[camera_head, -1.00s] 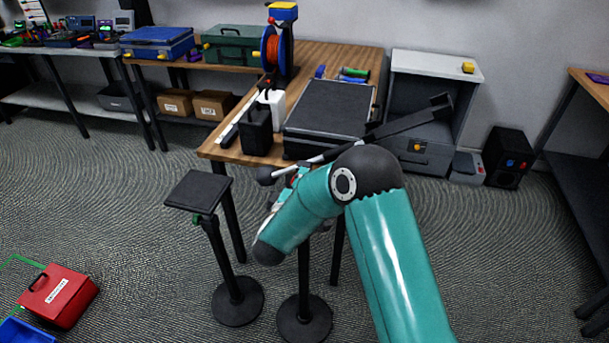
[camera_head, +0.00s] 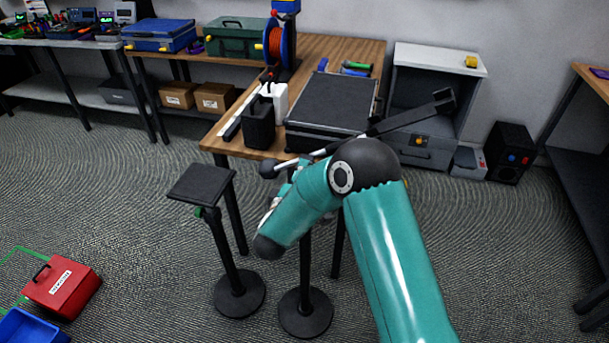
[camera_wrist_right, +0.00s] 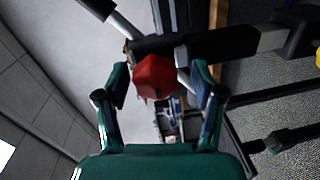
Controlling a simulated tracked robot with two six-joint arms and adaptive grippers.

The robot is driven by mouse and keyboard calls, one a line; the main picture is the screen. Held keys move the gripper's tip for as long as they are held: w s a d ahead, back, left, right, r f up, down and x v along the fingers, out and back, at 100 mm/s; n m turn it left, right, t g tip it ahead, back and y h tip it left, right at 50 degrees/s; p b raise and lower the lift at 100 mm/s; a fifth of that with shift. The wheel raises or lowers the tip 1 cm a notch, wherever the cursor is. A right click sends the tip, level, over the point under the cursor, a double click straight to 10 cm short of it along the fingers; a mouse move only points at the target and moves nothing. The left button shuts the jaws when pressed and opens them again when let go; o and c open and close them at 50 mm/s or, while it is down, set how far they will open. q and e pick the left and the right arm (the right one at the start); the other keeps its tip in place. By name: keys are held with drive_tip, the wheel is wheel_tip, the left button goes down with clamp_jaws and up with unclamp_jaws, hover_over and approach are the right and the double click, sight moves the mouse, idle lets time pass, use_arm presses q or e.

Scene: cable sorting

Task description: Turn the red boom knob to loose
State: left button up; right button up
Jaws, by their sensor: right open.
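The red boom knob (camera_wrist_right: 154,76) shows in the right wrist view, on the dark clamp of the boom (camera_wrist_right: 195,47). My right gripper (camera_wrist_right: 161,82) is open, with one finger on each side of the knob. I cannot tell whether either finger touches it. In the head view the boom (camera_head: 410,117) slopes up to the right, on a stand with a round black base (camera_head: 305,313). There my own teal right arm hides the knob and most of the right gripper. My left gripper is not in view.
A second stand with a square black top (camera_head: 201,183) is at left. The wooden table (camera_head: 335,52) behind holds a dark flat box (camera_head: 330,103), a cable reel (camera_head: 277,43) and black and white containers. A red case (camera_head: 62,288) lies on the floor at lower left.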

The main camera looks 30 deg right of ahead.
drive_tip(key=shift+r, duration=0.1)
drive_tip(key=f+v, duration=0.1)
drive_tip(key=v, duration=1)
drive_tip(key=shift+s+a+r, duration=0.3)
drive_tip(key=shift+a+r, duration=0.05)
drive_tip(key=shift+a, duration=0.05)
